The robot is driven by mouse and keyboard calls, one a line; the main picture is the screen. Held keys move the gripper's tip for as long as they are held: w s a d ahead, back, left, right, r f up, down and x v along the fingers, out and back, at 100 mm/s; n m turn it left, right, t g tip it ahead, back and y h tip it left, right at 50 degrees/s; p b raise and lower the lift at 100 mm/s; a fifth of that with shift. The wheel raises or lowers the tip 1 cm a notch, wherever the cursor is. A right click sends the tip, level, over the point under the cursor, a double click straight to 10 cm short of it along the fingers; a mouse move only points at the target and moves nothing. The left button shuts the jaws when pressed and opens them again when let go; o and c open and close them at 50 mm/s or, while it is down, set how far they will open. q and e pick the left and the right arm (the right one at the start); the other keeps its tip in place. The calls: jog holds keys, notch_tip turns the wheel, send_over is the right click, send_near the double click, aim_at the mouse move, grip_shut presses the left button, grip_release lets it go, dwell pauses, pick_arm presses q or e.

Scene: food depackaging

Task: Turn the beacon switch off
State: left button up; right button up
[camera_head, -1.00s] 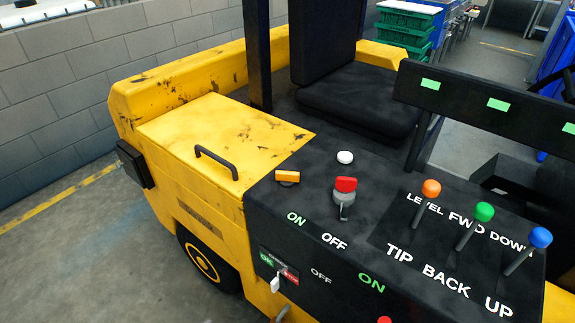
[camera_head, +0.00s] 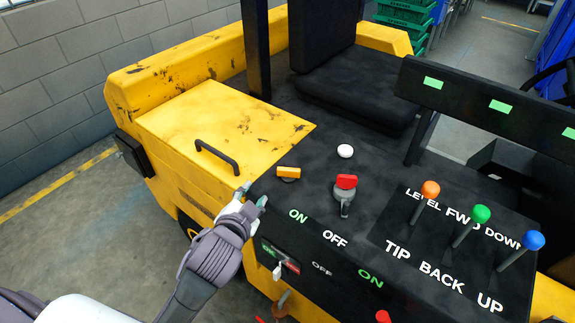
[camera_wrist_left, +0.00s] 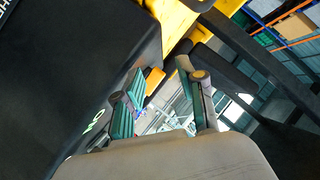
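The dark control panel (camera_head: 330,230) of a yellow vehicle carries the switches. A small orange switch (camera_head: 288,172) sits near its left edge, above the ON label. A red-topped grey switch (camera_head: 345,183) stands to its right, and a white lever with a green and red plate (camera_head: 279,268) is on the front face. I cannot read which one is the beacon switch. My left gripper (camera_head: 254,195) is open and empty at the panel's left edge, just below and left of the orange switch, apart from it. In the left wrist view the open fingers (camera_wrist_left: 158,82) frame an orange-yellow patch. My right gripper is not in view.
Orange, green and blue knobbed levers (camera_head: 481,214) stand at the right of the panel. A white round button (camera_head: 345,151) is behind the switches. A yellow cover with a black handle (camera_head: 217,157) is to the left, and a black seat (camera_head: 362,95) behind.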

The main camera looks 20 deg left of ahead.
pick_arm(q)
jog(key=w+d+r+m+t+h, duration=0.3)
jog(key=w+r+m+t, duration=0.15)
jog(key=r, duration=0.35)
jog(key=w+d+r+m+t+h, duration=0.35)
jog(key=r+m, duration=0.25)
jog(key=r, duration=0.2)
jog(key=d+r+m+g+h, duration=0.3)
jog(key=d+m+g+h, duration=0.35)
jog(key=m, duration=0.55)
jog(key=d+r+m+g+h, duration=0.2)
jog(key=d+m+g+h, duration=0.4)
jog(key=m, duration=0.5)
jog(key=m+g+y, duration=0.9)
jog(key=m+y, duration=0.3)
jog(key=y, duration=0.1)
send_near(288, 169)
jog(key=shift+t, duration=0.25)
jog(key=p+x, duration=0.4)
jog(key=x, duration=0.4)
jog(key=shift+s+d+f, duration=0.15)
jog(key=shift+d+f, duration=0.05)
jog(key=shift+f, duration=0.15)
jog(key=shift+d+f, duration=0.15)
jog(key=shift+f, duration=0.25)
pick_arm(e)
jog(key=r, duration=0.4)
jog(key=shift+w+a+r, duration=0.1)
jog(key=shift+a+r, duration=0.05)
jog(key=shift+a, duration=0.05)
